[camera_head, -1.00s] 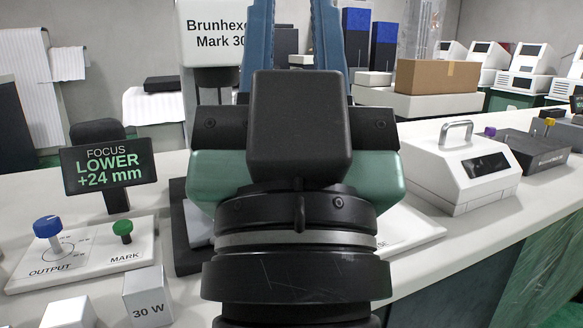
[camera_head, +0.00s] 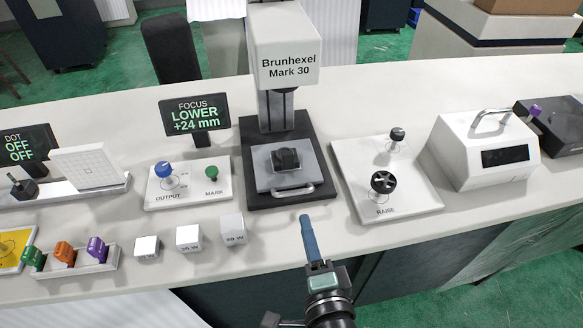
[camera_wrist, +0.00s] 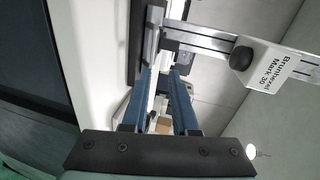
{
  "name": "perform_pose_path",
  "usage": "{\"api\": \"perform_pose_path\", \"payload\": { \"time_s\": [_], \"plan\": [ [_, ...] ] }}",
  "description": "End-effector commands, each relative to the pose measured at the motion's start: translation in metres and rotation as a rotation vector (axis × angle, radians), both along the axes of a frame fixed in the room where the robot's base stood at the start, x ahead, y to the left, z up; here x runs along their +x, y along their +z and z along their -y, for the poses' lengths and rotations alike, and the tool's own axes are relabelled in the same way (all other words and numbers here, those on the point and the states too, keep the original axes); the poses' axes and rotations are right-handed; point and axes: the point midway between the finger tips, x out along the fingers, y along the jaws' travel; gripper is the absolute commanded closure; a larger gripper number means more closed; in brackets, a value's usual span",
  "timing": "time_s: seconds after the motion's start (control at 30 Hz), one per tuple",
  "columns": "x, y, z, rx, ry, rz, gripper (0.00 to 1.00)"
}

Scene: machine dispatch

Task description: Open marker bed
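The Brunhexel Mark 30 marker (camera_head: 286,50) stands at the middle of the counter; its head also shows in the wrist view (camera_wrist: 270,68). Its bed (camera_head: 262,180) is a grey plate on a black base, with a small black block (camera_head: 287,159) on it. A light bar handle (camera_head: 293,191) runs along the bed's front edge. My gripper (camera_head: 306,220) is just in front of the handle, apart from it in the head view, pointing toward the machine. In the wrist view its two blue fingers (camera_wrist: 160,75) are apart with a gap between them, and nothing is seen held.
Left of the machine are a focus display (camera_head: 195,116) reading LOWER +24 mm, an output and mark panel (camera_head: 188,190) and white cubes (camera_head: 189,238). On the right are a RAISE panel (camera_head: 405,190) and a white box (camera_head: 470,155) with a handle.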

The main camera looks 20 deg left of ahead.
Motion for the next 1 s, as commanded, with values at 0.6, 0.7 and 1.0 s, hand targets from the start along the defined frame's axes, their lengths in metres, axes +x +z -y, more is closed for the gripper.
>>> {"api": "perform_pose_path", "payload": {
  "time_s": [0.6, 0.7, 1.0],
  "plan": [
    [0.049, -0.022, -0.043, 0.056, 0.006, -0.062, 0.73],
    [0.064, -0.027, -0.053, 0.056, 0.005, -0.062, 0.73],
    [0.090, -0.034, -0.071, 0.054, 0.005, -0.062, 0.73]
  ]
}}
